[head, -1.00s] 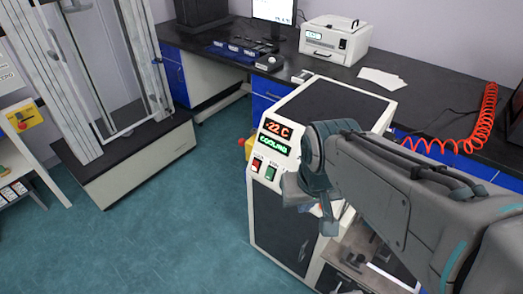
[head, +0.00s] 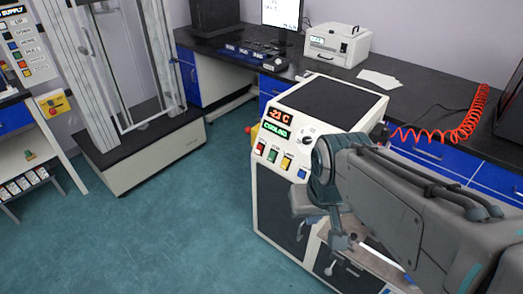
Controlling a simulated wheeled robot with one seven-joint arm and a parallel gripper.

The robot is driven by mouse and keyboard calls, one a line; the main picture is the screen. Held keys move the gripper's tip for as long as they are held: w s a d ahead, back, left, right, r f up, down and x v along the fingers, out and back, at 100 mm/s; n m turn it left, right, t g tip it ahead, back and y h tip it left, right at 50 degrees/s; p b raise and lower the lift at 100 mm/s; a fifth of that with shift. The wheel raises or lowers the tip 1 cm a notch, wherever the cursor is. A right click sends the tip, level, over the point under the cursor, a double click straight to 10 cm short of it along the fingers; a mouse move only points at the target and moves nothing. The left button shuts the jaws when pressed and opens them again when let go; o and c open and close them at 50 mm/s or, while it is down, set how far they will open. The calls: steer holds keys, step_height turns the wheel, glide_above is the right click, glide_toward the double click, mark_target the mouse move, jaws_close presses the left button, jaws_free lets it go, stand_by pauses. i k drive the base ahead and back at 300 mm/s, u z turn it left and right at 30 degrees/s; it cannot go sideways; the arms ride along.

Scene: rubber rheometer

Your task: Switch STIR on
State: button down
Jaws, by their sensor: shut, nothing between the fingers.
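The white cabinet with a dark top (head: 332,102) carries a sloped control panel (head: 292,142) on its front. A red display reads about -23 C, with a green COOLING display below it. Under them is a row of coloured switches: red (head: 260,148), green (head: 273,156), yellow (head: 286,162) and blue (head: 301,174). A round knob (head: 306,141) sits at the upper right of the panel. The small labels are too blurred to tell which switch is STIR. My gripper (head: 338,238) is shut and empty, below and right of the switches, apart from them; its tips are partly unclear.
Behind the cabinet is a dark bench with a white printer-like device (head: 337,44), papers (head: 380,79) and a coiled red hose (head: 468,118). A framed machine (head: 125,70) stands at left. The teal floor (head: 190,225) in front of the cabinet is clear.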

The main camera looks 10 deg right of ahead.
mark_target(271, 156)
steer(key=z, duration=0.35)
steer(key=i, duration=0.65)
steer(key=u, duration=1.65)
